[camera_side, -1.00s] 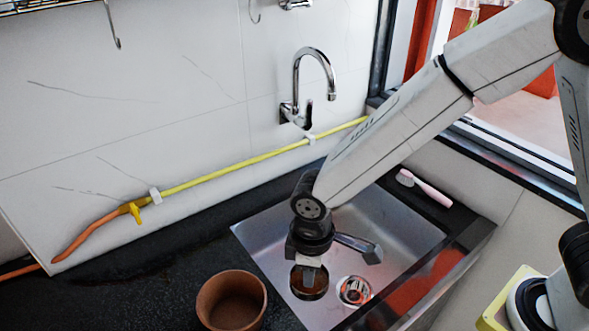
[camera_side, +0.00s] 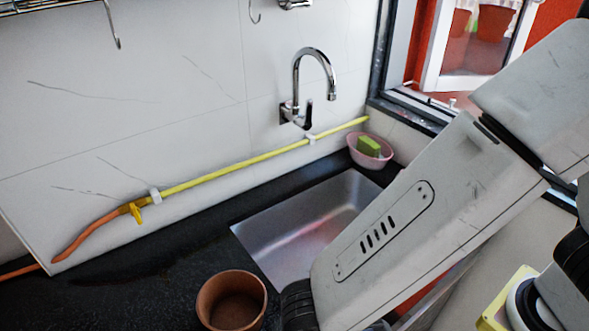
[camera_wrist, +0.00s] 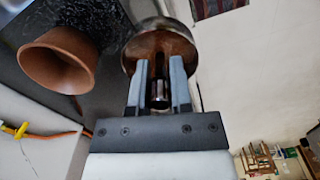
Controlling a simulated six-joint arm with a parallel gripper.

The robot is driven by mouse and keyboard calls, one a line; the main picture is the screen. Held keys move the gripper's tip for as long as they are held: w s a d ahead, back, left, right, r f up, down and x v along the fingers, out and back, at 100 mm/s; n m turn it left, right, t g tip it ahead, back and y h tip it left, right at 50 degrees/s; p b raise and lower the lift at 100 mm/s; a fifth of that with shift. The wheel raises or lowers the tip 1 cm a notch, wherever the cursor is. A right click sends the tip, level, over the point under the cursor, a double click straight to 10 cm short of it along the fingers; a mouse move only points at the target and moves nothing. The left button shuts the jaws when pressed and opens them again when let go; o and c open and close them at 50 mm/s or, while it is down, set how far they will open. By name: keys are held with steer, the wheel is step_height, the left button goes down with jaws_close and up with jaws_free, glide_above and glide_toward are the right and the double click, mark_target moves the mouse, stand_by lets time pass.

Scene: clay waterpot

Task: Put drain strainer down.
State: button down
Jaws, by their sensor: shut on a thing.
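My gripper (camera_wrist: 160,66) shows in the wrist view, shut on the drain strainer (camera_wrist: 158,42). The strainer is a round metal cup with a dark rim and a rusty brown face, and its middle post sits between the two fingers. It is held in the air, to the right of the clay pot in that view. In the side view my arm hides the gripper and strainer, low near the front edge of the picture. The metal sink (camera_side: 298,243) is partly covered by my arm, and its drain hole is hidden.
The terracotta pot (camera_side: 231,303) stands on the black counter (camera_side: 130,290), left of the sink; it also shows in the wrist view (camera_wrist: 57,62). A pink bowl (camera_side: 370,155) with a green sponge (camera_side: 369,146) stands behind the sink. The faucet (camera_side: 310,75) is on the wall.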

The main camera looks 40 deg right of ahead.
steer(key=shift+w+a+f, duration=2.25)
steer(key=shift+a+f, duration=0.1)
steer(key=shift+a, duration=0.15)
steer(key=shift+w+a+f, duration=2.25)
steer(key=shift+a+f, duration=0.1)
steer(key=shift+a, duration=0.15)
steer(key=shift+w+a+f, duration=0.15)
steer(key=shift+f, duration=1.65)
steer(key=shift+f, duration=0.25)
